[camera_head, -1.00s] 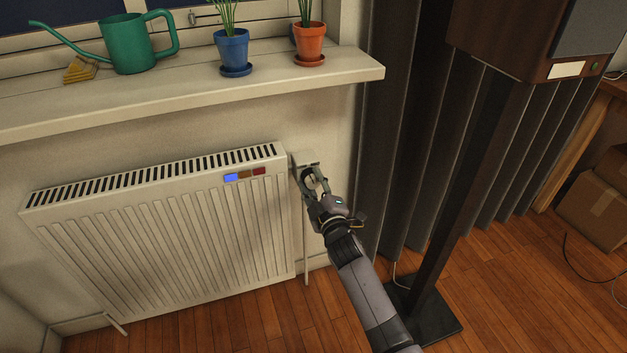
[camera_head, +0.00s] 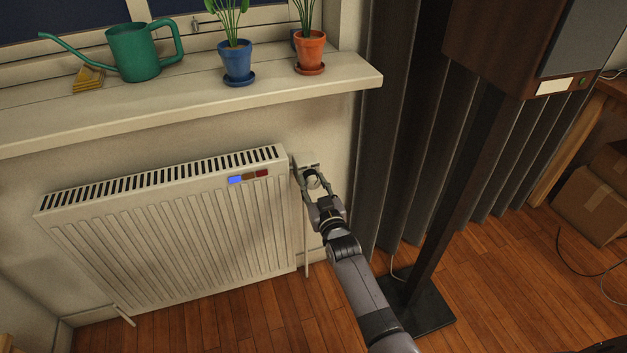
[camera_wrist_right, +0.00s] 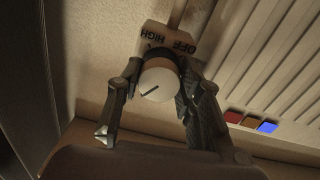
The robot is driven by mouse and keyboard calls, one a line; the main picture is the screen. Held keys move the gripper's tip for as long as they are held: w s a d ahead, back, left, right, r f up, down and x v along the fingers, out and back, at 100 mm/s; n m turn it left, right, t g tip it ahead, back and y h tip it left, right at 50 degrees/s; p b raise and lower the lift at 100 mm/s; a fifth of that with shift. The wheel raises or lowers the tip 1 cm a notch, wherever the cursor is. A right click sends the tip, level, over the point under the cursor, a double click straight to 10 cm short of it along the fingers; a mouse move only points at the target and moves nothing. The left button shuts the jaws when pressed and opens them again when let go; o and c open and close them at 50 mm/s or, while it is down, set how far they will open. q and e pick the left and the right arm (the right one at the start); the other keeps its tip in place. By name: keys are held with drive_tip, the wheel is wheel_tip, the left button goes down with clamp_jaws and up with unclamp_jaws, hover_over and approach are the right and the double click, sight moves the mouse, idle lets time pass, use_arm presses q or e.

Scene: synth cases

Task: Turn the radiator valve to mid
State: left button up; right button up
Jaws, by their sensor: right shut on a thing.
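The radiator (camera_head: 165,230) is a white ribbed panel under the window sill. Its valve is at its right end, and my right gripper (camera_head: 311,176) is there, its two fingers on either side of the knob. In the right wrist view the round white knob (camera_wrist_right: 156,82) sits between the fingers, which are shut on it. A short dark mark on its face slants toward the lower left. The valve housing behind it (camera_wrist_right: 168,40) carries the words OFF and HIGH; other lettering is hidden. My left gripper is out of view.
A display on the radiator has a bright blue light (camera_head: 235,180) beside dim brown and red ones. The sill (camera_head: 200,105) juts out above, with a watering can (camera_head: 135,53) and potted plants. A dark curtain (camera_head: 385,120) and a speaker stand (camera_head: 445,215) are to the right.

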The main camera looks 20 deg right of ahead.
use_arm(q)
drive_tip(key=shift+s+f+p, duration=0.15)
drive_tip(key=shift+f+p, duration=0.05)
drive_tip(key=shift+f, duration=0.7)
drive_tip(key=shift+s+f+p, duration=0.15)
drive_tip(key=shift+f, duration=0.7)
use_arm(e)
drive_tip(key=shift+f+m, duration=0.15)
drive_tip(key=shift+m, duration=0.95)
drive_tip(key=o, duration=1.2)
drive_tip(key=shift+c, duration=0.2)
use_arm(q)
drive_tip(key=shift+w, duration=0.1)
use_arm(e)
drive_tip(key=shift+s, duration=0.1)
drive_tip(key=s, duration=1.1)
drive_tip(key=shift+s, duration=0.4)
